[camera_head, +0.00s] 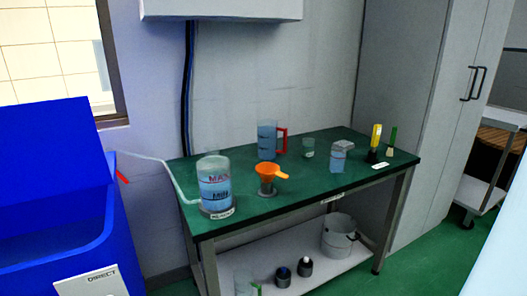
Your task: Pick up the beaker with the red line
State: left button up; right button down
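A large clear cylindrical vessel (214,186) stands at the left end of the green table, holding blue liquid. It has red "MAX" lettering near a reddish mark, possibly a line. A clear jug with a red handle (267,140) and bluish contents stands behind it. Neither of my grippers is in view.
The green tabletop (300,184) is bare along its front middle. An orange funnel (269,172) sits beside the large vessel, whose tube runs left. Yellow and dark bottles (375,143) stand at right. The lower shelf holds a white bucket (339,237). A blue bin (50,200) fills the left.

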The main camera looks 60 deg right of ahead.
aim_at(338, 154)
jog(key=z, duration=2.25)
jog(key=u, duration=2.2)
jog(key=z, duration=2.2)
jog(key=i+l+u, duration=0.1)
jog(key=l, duration=0.25)
jog(key=i+l+u, duration=0.1)
jog(key=i+l, duration=0.25)
jog(key=i+l+u, duration=0.1)
jog(key=l, duration=0.25)
jog(key=i+l+u, duration=0.1)
jog(key=i+l, duration=0.15)
jog(key=l, duration=0.15)
jog(key=i+l, duration=0.15)
jog(key=l, duration=0.25)
jog(key=i+j+u, duration=0.05)
